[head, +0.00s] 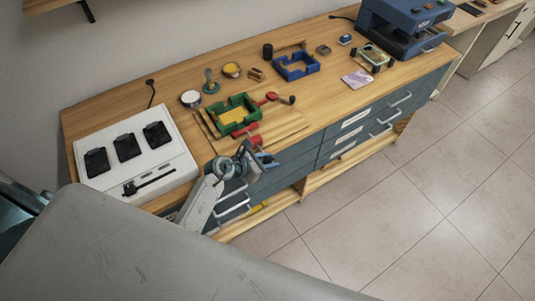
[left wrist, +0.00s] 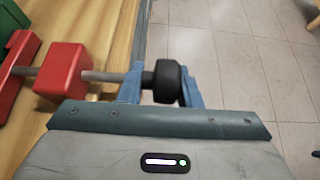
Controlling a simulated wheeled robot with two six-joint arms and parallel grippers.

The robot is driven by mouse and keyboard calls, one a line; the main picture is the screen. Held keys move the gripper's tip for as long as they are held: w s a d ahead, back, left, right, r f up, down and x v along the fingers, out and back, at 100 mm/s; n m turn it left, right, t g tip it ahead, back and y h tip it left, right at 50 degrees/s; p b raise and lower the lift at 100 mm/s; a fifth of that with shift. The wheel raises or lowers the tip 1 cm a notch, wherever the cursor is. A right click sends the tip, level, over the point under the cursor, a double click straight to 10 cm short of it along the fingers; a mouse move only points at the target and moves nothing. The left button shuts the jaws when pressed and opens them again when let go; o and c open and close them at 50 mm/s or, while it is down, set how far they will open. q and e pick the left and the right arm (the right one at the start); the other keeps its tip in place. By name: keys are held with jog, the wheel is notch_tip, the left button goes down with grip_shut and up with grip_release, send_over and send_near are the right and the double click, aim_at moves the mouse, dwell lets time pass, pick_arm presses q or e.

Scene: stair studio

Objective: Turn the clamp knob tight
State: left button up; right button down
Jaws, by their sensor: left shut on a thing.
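The black clamp knob (left wrist: 167,82) sits at the end of a grey metal screw (left wrist: 104,75) that passes into a red clamp block (left wrist: 63,70). My left gripper (left wrist: 161,76) is shut on the knob, with one blue finger on each side of it. In the head view, the red clamp (head: 246,131) lies against the near side of a green frame (head: 222,120) on the workbench. My left gripper (head: 263,158) is at the bench's front edge there, and the knob is hidden by it. My right gripper is not in view.
A second clamp with a red body and dark handle (head: 288,99) is at the green frame's right. A blue frame (head: 281,75), small cans and a white panel with black devices (head: 158,179) stand on the wooden bench (head: 325,98). The tiled floor (head: 390,210) in front is clear.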

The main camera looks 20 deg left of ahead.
pick_arm(q)
jog(key=shift+s+d+f+g+y+p, duration=0.2)
jog(key=shift+s+f+g+y+p, duration=0.15)
jog(key=shift+g, duration=0.15)
jog(key=o, duration=0.7)
jog(key=shift+o, duration=0.4)
jog(key=shift+d+r, duration=0.2)
jog(key=shift+r, duration=0.05)
jog(key=shift+w, duration=0.15)
jog(key=shift+a+r, duration=0.15)
